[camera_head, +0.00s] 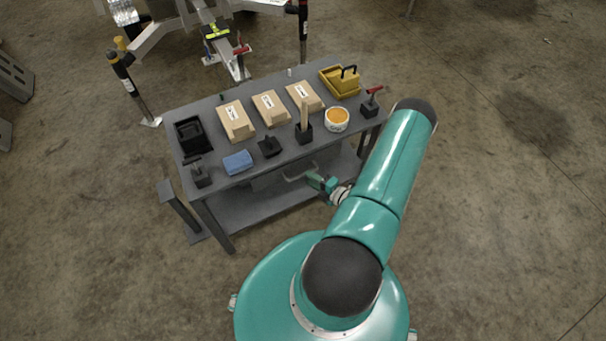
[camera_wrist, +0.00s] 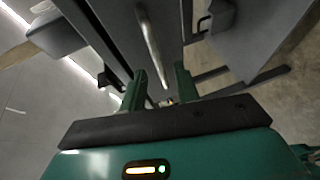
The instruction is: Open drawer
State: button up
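The drawer (camera_head: 268,181) is a dark grey box under the front edge of the grey workbench (camera_head: 222,188); it looks closed, though its front is partly shaded. Its metal bar handle (camera_head: 299,177) sticks out in front. In the wrist view the handle (camera_wrist: 152,42) runs from the top edge down toward the space between my fingers, with the drawer's grey front (camera_wrist: 118,22) behind it. My gripper (camera_head: 315,178) is at the right end of the handle. In the wrist view my gripper (camera_wrist: 160,75) has its two green fingers apart, one on each side of the handle's line. Contact cannot be told.
The bench top holds several cardboard boxes (camera_head: 235,121), a blue block (camera_head: 238,162), a yellow bin (camera_head: 341,82), a white tub (camera_head: 337,119) and tools in dark holders.

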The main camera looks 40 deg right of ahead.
jog(key=shift+x, duration=2.05)
grip_shut()
